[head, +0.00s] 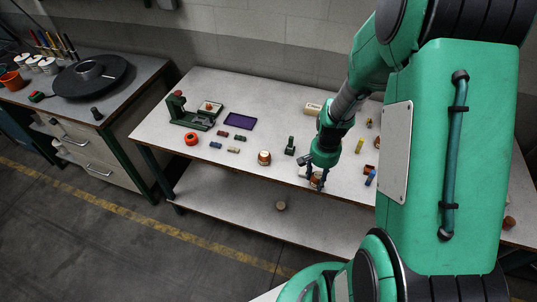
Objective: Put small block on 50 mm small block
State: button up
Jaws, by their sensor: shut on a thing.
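My gripper (317,184) is at the front edge of the grey-topped table, right of its middle. Its dark fingers are shut on a small brown block (316,183), which the fingers partly hide. I cannot tell whether that block touches the table. A small rounded brown-and-white piece (264,158) stands on the table to the left of the gripper, apart from it. I cannot tell from its look whether it is the 50 mm small block. No size marking is readable.
A dark green bottle-like item (290,146) stands between that piece and my arm. Left are a green press (188,117), purple tray (240,121), red-orange roll (191,139) and several small pieces. A yellow item (359,146) and blue item (370,178) lie right of the gripper.

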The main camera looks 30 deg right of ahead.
jog(key=w+a+r+p, duration=0.2)
jog(key=w+a, duration=0.1)
jog(key=a, duration=0.4)
jog(key=w+a+r+m+p, duration=0.1)
jog(key=w+a+r+p, duration=0.1)
jog(key=a, duration=0.5)
jog(key=shift+w+r, duration=0.4)
jog(key=shift+w, duration=0.4)
jog(key=shift+w, duration=0.15)
send_over(265, 154)
jog(key=shift+s+a+f+b, duration=0.1)
jog(key=shift+s+f+b, duration=0.25)
jog(key=shift+f, duration=0.35)
jog(key=shift+w, duration=0.1)
jog(key=shift+w, duration=0.45)
jog(key=shift+f, duration=1.8)
jog(key=shift+s+f+b, duration=0.1)
jog(key=shift+f+b, duration=0.05)
jog(key=shift+b, duration=0.2)
